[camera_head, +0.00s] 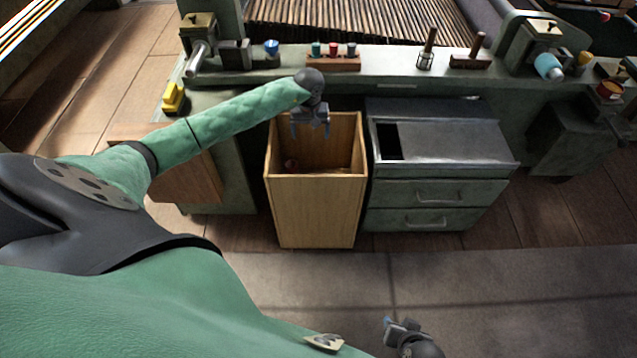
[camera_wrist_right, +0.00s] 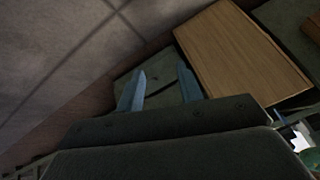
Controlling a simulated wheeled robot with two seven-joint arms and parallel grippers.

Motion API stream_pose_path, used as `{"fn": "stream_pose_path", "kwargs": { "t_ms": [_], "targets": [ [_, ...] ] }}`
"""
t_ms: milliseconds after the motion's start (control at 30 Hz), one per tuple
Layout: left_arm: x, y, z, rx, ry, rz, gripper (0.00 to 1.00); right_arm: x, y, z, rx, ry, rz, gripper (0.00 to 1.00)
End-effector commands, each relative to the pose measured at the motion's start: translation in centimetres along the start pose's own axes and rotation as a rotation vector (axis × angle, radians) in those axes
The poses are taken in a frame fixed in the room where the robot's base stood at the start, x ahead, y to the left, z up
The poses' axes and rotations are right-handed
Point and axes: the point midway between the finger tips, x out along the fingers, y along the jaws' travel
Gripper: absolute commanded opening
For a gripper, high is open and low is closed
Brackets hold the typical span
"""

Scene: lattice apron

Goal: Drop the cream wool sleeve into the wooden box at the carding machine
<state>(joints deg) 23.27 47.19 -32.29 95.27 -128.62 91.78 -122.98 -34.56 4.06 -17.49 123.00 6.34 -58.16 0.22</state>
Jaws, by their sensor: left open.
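The tall wooden box (camera_head: 315,212) stands open-topped in front of the machine. My left gripper (camera_head: 310,130) hangs over its opening, fingers pointing down and apart, with nothing seen between them. A small dark reddish thing (camera_head: 290,163) lies inside the box near its left wall; I cannot tell what it is. I make out no cream wool sleeve in either view. My right gripper (camera_head: 392,325) is low at the bottom of the head view. In the right wrist view its fingers (camera_wrist_right: 158,90) are apart and empty, with the wooden box (camera_wrist_right: 240,55) beyond them.
A green drawer cabinet (camera_head: 435,195) with a grey metal top stands right of the box. Behind, the machine's ledge (camera_head: 385,65) carries spools (camera_head: 333,50) and wooden-handled tools (camera_head: 428,47). The floor (camera_head: 480,290) in front is clear.

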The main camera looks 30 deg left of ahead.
Motion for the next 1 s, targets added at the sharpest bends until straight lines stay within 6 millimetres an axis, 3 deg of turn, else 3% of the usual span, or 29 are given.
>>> {"fn": "stream_pose_path", "kwargs": {
  "t_ms": [100, 300, 800, 1000],
  "targets": [
    [-1.6, 0.0, -0.1, 0.000, 0.002, -0.001, 0.86, 1.0, 0.2, 0.6, 0.001, 0.006, 0.002, 0.36],
    [-3.0, 0.0, 0.0, 0.001, 0.001, -0.001, 0.86, 1.8, 0.4, 1.0, 0.002, 0.014, 0.003, 0.36],
    [-3.2, 0.0, 0.0, -0.003, 0.000, 0.000, 0.86, 1.5, 0.5, 0.7, 0.000, 0.018, 0.005, 0.36],
    [-3.1, 0.1, 0.0, -0.090, 0.002, 0.003, 0.86, 1.6, 0.5, 0.8, 0.001, 0.016, 0.004, 0.36]
  ]
}}
